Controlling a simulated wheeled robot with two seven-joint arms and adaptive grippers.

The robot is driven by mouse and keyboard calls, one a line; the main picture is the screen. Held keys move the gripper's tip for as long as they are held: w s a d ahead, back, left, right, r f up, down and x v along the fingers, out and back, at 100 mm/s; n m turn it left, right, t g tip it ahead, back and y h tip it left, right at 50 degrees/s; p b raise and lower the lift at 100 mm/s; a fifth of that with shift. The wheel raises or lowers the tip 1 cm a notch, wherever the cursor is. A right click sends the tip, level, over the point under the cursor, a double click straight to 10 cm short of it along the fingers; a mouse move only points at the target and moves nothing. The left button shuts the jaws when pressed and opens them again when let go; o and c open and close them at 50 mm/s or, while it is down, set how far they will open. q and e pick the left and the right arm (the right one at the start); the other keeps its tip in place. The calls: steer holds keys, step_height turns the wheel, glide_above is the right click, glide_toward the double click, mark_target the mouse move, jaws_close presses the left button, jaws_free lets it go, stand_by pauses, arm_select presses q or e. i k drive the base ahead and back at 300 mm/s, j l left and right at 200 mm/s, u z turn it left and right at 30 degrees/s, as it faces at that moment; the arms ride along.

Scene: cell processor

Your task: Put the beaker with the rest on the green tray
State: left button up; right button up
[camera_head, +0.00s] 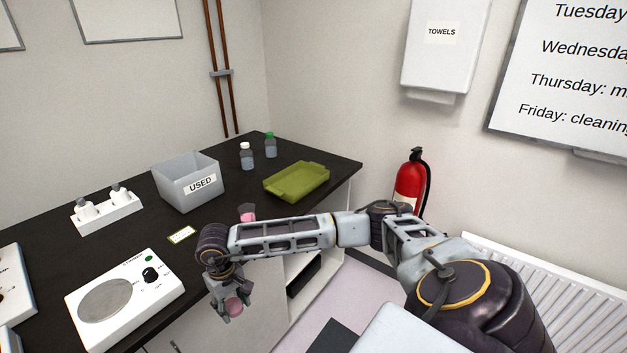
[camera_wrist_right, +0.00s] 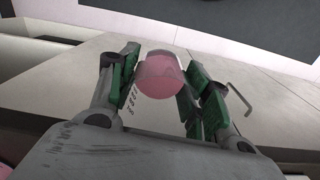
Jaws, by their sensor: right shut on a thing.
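My right gripper (camera_head: 226,302) is shut on a small clear beaker with pink contents (camera_head: 235,306), held in front of the counter's front edge. In the right wrist view the beaker (camera_wrist_right: 160,76) sits between the green-padded fingers of my right gripper (camera_wrist_right: 163,85). The green tray (camera_head: 296,182) lies flat on the counter at its far right end and looks empty. It is well behind and to the right of the gripper. A second pink vessel (camera_head: 247,212) stands on the counter, partly hidden behind my right forearm. My left gripper is not in view.
A grey bin marked USED (camera_head: 187,184) and two bottles (camera_head: 247,157) (camera_head: 270,146) stand behind the tray's left side. A white rack (camera_head: 106,212), a small label card (camera_head: 182,235) and a white device with a round plate (camera_head: 125,299) are further left. A fire extinguisher (camera_head: 409,183) hangs right.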

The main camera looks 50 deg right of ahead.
mark_target(298, 183)
steer(key=l+z, duration=0.15)
steer(key=l, duration=0.35)
steer(key=i+l+z, duration=0.2)
steer(key=l, duration=0.25)
steer(key=i+l+z, duration=0.15)
steer(key=l, duration=0.3)
steer(key=k+l, duration=0.05)
